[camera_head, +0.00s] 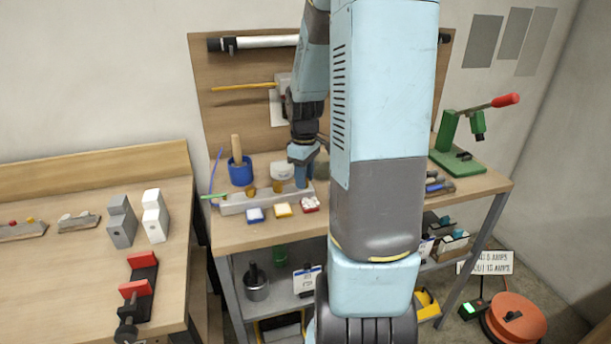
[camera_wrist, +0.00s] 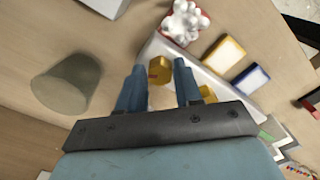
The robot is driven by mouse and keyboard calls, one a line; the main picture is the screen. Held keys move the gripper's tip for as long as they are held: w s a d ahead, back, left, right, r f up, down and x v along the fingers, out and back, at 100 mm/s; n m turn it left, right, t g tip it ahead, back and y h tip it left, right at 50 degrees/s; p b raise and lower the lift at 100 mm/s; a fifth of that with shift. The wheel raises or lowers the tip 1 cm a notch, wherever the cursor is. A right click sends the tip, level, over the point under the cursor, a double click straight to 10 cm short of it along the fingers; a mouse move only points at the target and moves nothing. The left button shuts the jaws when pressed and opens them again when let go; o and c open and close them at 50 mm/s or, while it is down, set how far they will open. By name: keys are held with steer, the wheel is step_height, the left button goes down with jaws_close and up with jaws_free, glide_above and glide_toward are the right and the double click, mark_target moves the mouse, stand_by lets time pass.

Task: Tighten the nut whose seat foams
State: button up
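A pale grey block (camera_head: 235,207) on the middle bench carries a row of brass nuts, with one at its left (camera_head: 250,191) and one in its middle (camera_head: 278,187). Red, yellow and blue pads lie in front of it. The red pad (camera_head: 310,204) is covered with white foam, also seen in the wrist view (camera_wrist: 185,22). My gripper (camera_head: 302,183) points down over the block's right end, behind the red pad. In the wrist view, my gripper's fingers (camera_wrist: 159,72) are apart, on either side of a brass nut (camera_wrist: 160,70). Small gaps seem to show; contact is unclear.
A blue cup with a wooden handle (camera_head: 241,172) stands behind the block. A pale grey-green cup (camera_wrist: 66,84) is left of my fingers in the wrist view. A green press with a red-handled lever (camera_head: 460,150) stands at right. A vise (camera_head: 139,290) sits on the left table.

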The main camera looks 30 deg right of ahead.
steer(key=c, duration=0.6)
steer(key=shift+d, duration=0.15)
steer(key=shift+a+m, duration=0.2)
steer(key=shift+m, duration=0.1)
steer(key=shift+w+m, duration=0.1)
steer(key=shift+m, duration=0.2)
steer(key=m, duration=0.4)
steer(key=shift+r, duration=0.1)
steer(key=m, duration=0.6)
steer(key=shift+m, duration=0.3)
stand_by(0.5)
